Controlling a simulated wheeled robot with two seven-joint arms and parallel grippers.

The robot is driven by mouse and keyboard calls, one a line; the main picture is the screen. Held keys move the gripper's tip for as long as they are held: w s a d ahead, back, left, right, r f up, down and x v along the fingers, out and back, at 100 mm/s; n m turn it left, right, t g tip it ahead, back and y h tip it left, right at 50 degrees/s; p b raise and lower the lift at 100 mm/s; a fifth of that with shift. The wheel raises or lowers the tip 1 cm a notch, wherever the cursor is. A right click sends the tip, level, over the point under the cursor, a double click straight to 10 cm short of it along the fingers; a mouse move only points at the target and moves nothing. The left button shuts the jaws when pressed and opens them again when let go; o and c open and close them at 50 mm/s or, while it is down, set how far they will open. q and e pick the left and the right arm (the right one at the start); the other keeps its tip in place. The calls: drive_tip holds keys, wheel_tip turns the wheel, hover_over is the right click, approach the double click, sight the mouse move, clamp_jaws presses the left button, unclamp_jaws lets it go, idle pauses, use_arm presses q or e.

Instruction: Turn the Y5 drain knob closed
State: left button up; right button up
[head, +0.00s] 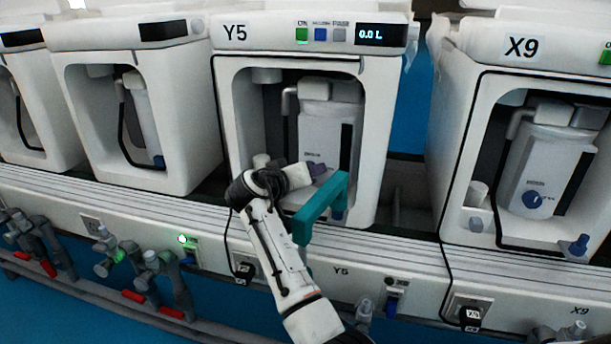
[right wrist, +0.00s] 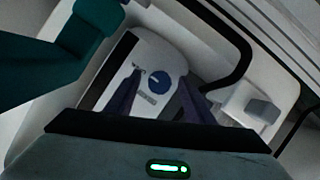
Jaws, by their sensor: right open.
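The Y5 station (head: 235,75) is a white housing with an open bay. A white and grey unit (head: 327,115) stands inside it. In the right wrist view a round blue knob (right wrist: 159,84) with a pale mark sits on the front of the white unit (right wrist: 150,58). My right gripper (head: 318,171) reaches into the lower bay and hides the knob in the head view. Its two dark fingers are apart (right wrist: 158,94), one on each side of the knob in the picture. I cannot tell whether they touch it. My left gripper is not in view.
A teal angled bar (head: 322,205) shows beside the right gripper; I cannot tell what it belongs to. The X9 station (head: 495,80), with its own blue knob (head: 537,200), stands to the right. A rail (head: 385,240) runs below. A black hose (right wrist: 235,55) curves beside the unit.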

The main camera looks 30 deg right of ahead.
drive_tip(key=shift+c, duration=0.2)
drive_tip(key=c, duration=1)
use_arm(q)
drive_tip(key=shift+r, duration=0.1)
